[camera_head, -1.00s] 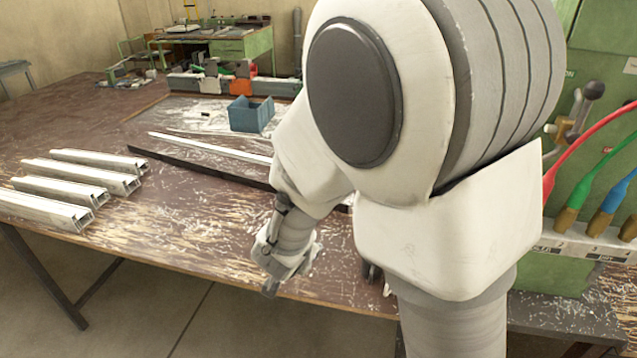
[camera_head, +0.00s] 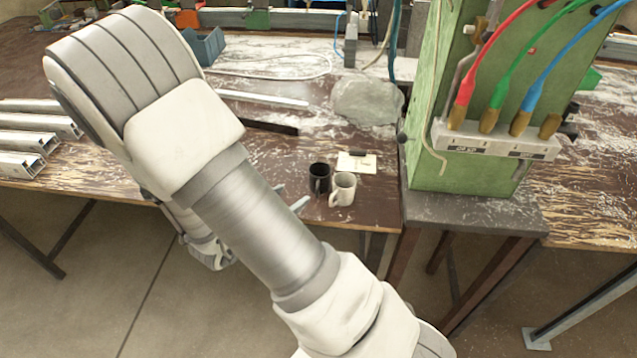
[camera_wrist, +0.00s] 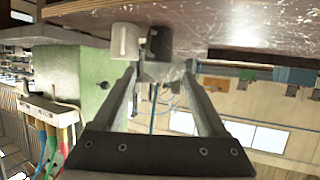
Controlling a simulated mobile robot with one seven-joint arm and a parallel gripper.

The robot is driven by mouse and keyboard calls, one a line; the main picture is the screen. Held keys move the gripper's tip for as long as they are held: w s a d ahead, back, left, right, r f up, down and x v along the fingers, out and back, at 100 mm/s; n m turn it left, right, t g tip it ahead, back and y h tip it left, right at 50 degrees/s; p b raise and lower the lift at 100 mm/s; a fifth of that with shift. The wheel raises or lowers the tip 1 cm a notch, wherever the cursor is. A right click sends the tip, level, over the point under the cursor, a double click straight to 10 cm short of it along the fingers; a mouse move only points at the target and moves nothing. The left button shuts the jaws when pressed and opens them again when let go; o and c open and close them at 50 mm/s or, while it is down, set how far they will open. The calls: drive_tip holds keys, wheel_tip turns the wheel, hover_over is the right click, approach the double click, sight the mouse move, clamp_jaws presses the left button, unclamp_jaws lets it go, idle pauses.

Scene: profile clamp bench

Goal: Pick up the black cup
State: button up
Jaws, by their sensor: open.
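The black cup (camera_head: 319,178) stands upright on the wooden bench near its front edge, just left of a white cup (camera_head: 343,189). My gripper (camera_head: 289,196) is mostly hidden behind my arm in the head view; two grey fingertips show left of the cups, apart from them. In the wrist view, which is upside down, my gripper (camera_wrist: 161,68) is open and empty.
A grey lump (camera_head: 367,101) sits farther back. The green machine (camera_head: 465,175) with coloured cables stands to the right. Metal profiles (camera_head: 38,125) lie at left, a blue bin (camera_head: 204,46) behind.

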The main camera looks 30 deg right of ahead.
sight(314, 181)
drive_tip(key=b+x, duration=0.1)
drive_tip(key=x, duration=1.2)
drive_tip(key=shift+s+f, duration=0.1)
drive_tip(key=shift+s, duration=0.1)
drive_tip(key=c, duration=1.2)
